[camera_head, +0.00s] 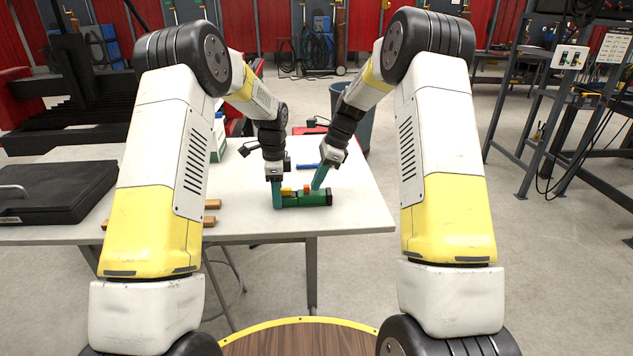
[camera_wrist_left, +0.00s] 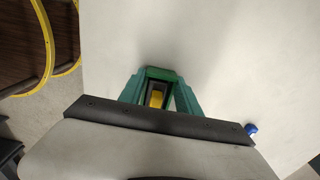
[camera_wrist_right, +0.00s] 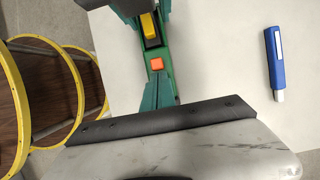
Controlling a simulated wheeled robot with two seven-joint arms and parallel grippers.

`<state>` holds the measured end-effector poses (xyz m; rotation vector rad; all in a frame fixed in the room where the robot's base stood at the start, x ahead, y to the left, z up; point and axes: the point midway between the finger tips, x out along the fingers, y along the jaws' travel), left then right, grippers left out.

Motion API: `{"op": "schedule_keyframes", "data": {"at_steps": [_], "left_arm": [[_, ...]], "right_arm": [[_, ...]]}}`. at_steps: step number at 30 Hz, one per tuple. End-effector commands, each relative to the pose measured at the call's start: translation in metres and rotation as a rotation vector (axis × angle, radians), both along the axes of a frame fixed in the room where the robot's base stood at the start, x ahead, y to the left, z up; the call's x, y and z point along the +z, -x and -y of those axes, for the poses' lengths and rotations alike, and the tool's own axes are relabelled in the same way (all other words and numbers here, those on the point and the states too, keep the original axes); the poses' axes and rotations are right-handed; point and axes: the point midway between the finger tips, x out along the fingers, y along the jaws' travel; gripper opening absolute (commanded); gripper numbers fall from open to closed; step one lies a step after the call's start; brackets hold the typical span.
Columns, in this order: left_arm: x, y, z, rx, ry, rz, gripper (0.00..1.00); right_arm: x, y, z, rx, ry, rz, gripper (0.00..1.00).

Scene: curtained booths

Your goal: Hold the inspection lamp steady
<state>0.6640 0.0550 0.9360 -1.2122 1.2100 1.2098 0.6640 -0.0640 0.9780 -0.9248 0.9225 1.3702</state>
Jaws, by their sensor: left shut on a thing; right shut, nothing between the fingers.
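The inspection lamp (camera_head: 318,198) is a green bar with a dark end, a yellow switch and an orange button. It lies lengthwise at or just above the white table near its front right; I cannot tell if it touches. My left gripper (camera_head: 277,196) points down and is shut on the lamp's left end. In the left wrist view the lamp's green end (camera_wrist_left: 160,72) and yellow switch show between the fingers. My right gripper (camera_head: 318,185) is shut and empty, its tips close to the orange button (camera_wrist_right: 157,64). Contact there is unclear.
A blue stick with a light tip (camera_wrist_right: 274,58) lies on the table behind the lamp. A black case (camera_head: 60,190), wooden blocks (camera_head: 211,204) and a green-white box (camera_head: 218,142) are further left. The white table (camera_head: 360,205) is clear right of the lamp.

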Motion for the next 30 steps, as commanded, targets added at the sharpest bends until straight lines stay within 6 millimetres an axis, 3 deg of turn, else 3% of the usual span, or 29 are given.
{"op": "schedule_keyframes", "data": {"at_steps": [5,12,21,30], "left_arm": [[0.0,0.0,0.0,0.0,0.0,0.001,0.0],[0.0,0.0,-0.001,0.001,-0.001,0.001,0.0],[0.0,0.0,-0.001,0.001,-0.002,0.001,0.0],[0.0,0.0,-0.001,0.001,-0.002,0.001,0.0]], "right_arm": [[0.0,-0.001,0.035,-0.008,0.002,-0.001,0.0],[0.053,-0.002,0.056,-0.004,0.003,0.005,0.0],[0.089,-0.001,0.071,-0.005,0.004,0.001,0.0],[0.093,-0.001,0.073,-0.004,0.004,0.0,0.0]]}}
